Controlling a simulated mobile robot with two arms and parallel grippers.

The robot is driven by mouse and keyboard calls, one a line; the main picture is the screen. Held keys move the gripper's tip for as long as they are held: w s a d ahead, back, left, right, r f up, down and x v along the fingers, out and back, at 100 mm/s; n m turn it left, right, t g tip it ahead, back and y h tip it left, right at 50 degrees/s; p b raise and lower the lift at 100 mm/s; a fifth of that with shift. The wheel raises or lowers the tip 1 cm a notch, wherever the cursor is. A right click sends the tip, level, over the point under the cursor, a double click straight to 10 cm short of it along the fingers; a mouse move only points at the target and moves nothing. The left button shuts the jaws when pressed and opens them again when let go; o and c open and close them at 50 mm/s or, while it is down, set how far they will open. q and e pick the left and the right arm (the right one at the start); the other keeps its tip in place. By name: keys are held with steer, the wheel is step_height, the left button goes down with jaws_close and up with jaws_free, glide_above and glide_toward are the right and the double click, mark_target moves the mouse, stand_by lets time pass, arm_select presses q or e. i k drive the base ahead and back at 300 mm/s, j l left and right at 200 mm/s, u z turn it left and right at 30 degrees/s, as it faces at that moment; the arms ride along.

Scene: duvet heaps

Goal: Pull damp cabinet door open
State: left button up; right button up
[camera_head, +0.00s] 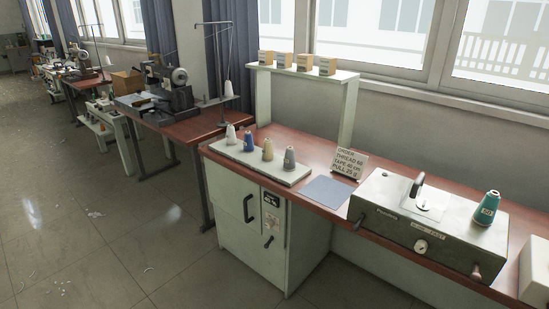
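A pale grey-green cabinet (307,245) stands under the left end of the reddish-brown bench (325,151). Its front door (237,240) looks shut. A black curved handle (249,208) sits in the upper part of the front, and a smaller dark handle or latch (268,241) sits lower and to the right. Small labels are stuck beside the handles; I cannot read them. Whether a surface is damp cannot be told. Neither of my grippers shows in the head view.
On the bench stand a tray (295,175) with several thread cones, a blue-grey pad (328,191), an order sign (348,163), a metal machine (420,235) and a teal cone (486,210). Sewing tables line the window wall. The tiled floor (130,240) before the cabinet is mostly clear.

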mark_target(238, 197)
steer(key=i+z, duration=0.25)
steer(key=i, duration=1.55)
steer(key=j, duration=0.1)
